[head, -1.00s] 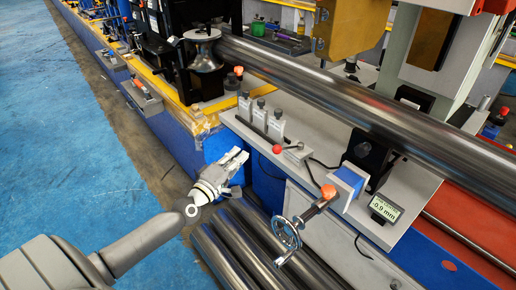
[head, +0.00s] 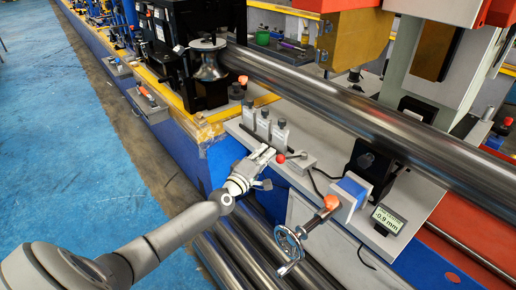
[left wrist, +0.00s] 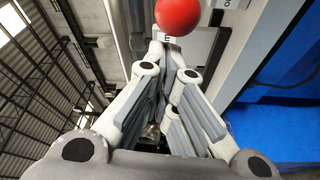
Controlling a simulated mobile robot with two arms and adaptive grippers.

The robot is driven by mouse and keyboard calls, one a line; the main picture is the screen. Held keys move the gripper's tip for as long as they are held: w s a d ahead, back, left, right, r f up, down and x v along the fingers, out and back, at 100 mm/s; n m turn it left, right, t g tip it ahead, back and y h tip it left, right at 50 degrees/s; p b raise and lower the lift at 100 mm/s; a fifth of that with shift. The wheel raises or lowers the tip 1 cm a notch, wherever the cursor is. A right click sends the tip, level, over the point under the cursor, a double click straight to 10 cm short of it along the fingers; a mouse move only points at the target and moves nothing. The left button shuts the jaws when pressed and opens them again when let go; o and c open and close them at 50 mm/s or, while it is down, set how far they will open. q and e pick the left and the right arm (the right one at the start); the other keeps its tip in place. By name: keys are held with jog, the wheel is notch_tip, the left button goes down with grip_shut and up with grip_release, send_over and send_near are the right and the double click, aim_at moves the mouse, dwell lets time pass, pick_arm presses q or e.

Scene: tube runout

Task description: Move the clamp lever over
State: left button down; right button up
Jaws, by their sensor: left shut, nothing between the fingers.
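The clamp lever is a short rod with a red ball knob (head: 281,158), on a small grey block (head: 301,164) on the machine's grey ledge. Its rod points left, toward my gripper. My left gripper (head: 266,155) is shut and empty, with its fingertips just left of the knob. In the left wrist view the red knob (left wrist: 178,14) is large at the top edge, just beyond the closed fingertips (left wrist: 166,42). I cannot tell whether they touch. The rod is hidden in the wrist view. My right gripper is not in view.
Several grey clamp-like blocks (head: 264,124) stand behind the gripper. A long steel tube (head: 330,100) runs on rollers above the ledge. A handwheel (head: 289,243) and a display (head: 388,219) reading -0.9 mm are at the right. Blue floor (head: 60,150) is open at left.

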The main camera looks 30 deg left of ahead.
pick_arm(q)
jog(key=shift+s+d+f, duration=0.1)
jog(key=shift+d+f, duration=0.05)
jog(key=shift+d, duration=0.2)
jog(key=s+d+n+y+p, duration=0.1)
jog(key=d+y+p, duration=0.1)
jog(key=p, duration=0.2)
jog(key=shift+s+p, duration=0.3)
jog(key=shift+s, duration=0.1)
